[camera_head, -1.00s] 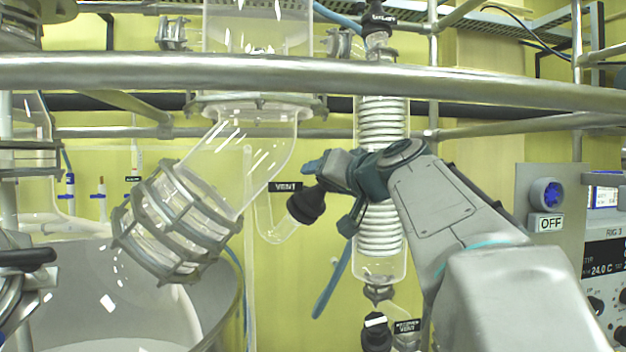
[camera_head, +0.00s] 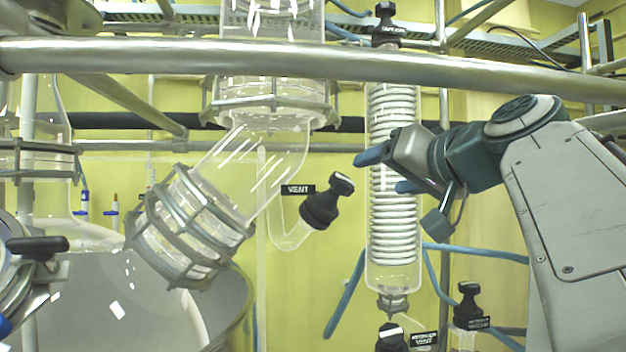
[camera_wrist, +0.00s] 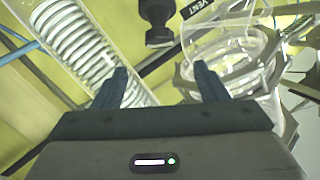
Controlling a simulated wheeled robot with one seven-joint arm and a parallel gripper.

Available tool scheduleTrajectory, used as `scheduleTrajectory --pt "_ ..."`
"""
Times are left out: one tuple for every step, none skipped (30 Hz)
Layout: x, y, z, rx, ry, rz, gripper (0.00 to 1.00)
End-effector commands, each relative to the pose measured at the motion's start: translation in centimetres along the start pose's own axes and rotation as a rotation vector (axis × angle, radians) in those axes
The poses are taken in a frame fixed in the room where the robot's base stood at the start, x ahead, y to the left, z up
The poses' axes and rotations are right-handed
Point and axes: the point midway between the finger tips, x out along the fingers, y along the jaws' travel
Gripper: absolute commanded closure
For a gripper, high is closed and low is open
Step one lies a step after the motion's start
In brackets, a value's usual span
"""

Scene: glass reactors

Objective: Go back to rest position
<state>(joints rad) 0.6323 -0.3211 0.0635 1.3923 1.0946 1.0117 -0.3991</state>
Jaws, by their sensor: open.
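My gripper (camera_head: 377,171) is in front of the coiled glass condenser (camera_head: 392,215) in the head view, with its blue fingers pointing left. In the wrist view my gripper (camera_wrist: 160,84) shows its two fingers spread apart with nothing between them. The black vent valve knob (camera_head: 322,205) stands to the left of the fingers, apart from them, beside its VENT label (camera_head: 298,189). In the wrist view the black knob (camera_wrist: 157,18) is beyond the fingertips, and the condenser coil (camera_wrist: 80,45) is at the upper left.
A metal rail (camera_head: 300,62) crosses the head view above my arm. A clamped glass elbow (camera_head: 190,225) and a large vessel (camera_head: 235,300) are at left. More black knobs (camera_head: 468,305) stand below the condenser. Blue hoses (camera_head: 345,297) hang nearby.

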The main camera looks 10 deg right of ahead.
Motion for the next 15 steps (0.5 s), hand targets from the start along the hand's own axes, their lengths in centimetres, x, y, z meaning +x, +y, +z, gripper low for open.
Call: scheduleTrajectory --pt "-0.08 -0.03 0.01 0.000 0.000 0.000 0.33" --pt "-0.10 -0.03 0.00 0.000 0.000 0.000 0.33" --pt "-0.10 -0.04 -0.01 0.000 0.000 0.000 0.33" --pt "-0.09 -0.04 -0.01 0.000 0.000 0.000 0.33" --pt "-0.09 -0.04 -0.01 0.000 0.000 0.000 0.33" --pt "-0.08 -0.03 -0.02 0.000 0.000 0.000 0.33" --pt "-0.08 -0.03 -0.02 0.000 0.000 0.000 0.33" --pt "-0.07 -0.03 -0.02 0.000 0.000 0.000 0.33" --pt "-0.06 -0.02 -0.02 0.000 0.000 0.000 0.33" --pt "-0.06 -0.02 -0.01 0.000 0.000 0.000 0.33" --pt "-0.06 -0.02 -0.01 0.000 0.000 0.000 0.33" --pt "-0.05 -0.02 -0.01 0.000 0.000 0.000 0.33" --pt "-0.04 0.00 0.02 0.000 -0.001 0.000 0.33" --pt "0.01 0.05 0.13 0.001 -0.003 0.001 0.33" --pt "0.14 0.21 0.49 0.005 -0.011 0.005 0.33"
